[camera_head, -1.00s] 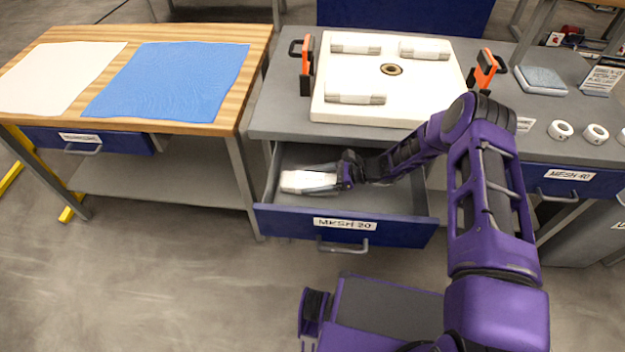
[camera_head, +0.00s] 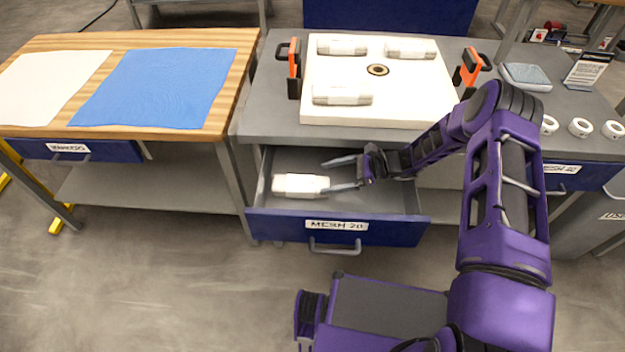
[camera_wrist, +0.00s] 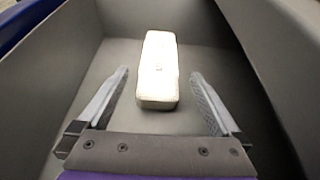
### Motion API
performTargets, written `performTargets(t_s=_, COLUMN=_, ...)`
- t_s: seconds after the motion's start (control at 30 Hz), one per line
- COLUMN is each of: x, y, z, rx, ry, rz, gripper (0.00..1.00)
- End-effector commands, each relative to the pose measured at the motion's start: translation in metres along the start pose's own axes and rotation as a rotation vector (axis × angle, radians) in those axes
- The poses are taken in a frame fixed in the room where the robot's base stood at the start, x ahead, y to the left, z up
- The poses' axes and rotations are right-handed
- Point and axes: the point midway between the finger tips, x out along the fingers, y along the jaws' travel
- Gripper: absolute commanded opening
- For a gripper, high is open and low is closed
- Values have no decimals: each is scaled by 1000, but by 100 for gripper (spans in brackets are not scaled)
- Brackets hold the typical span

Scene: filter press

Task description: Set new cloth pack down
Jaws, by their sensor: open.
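A white cloth pack (camera_head: 300,185) lies in the open drawer labelled MESH 20 (camera_head: 335,226), on the drawer floor towards its left side. My gripper (camera_head: 335,175) is inside the drawer at the right end of the pack, with its fingers spread. In the wrist view the pack (camera_wrist: 158,70) lies flat between and beyond the fingertips of my gripper (camera_wrist: 160,82), with a gap on each side. The fingers hold nothing.
A wooden table (camera_head: 215,125) at left holds a blue cloth (camera_head: 155,88) and a white cloth (camera_head: 45,85). Drawer walls (camera_wrist: 60,70) stand close around my gripper.

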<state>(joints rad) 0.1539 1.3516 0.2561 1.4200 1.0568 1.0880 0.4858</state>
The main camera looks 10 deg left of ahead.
Motion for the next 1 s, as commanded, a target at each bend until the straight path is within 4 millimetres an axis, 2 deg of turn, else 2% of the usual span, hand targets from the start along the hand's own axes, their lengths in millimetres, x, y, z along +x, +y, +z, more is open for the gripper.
performTargets(t_s=0.1, x=-20, y=0, z=0, rx=-1, ry=0, rz=-1, gripper=100)
performTargets(t_s=0.3, x=-35, y=0, z=0, rx=2, ry=0, rz=0, gripper=100)
performTargets(t_s=0.83, x=-36, y=0, z=0, rx=1, ry=0, rz=1, gripper=100)
performTargets(t_s=1.0, x=-38, y=4, z=14, rx=-21, ry=15, rz=35, gripper=100)
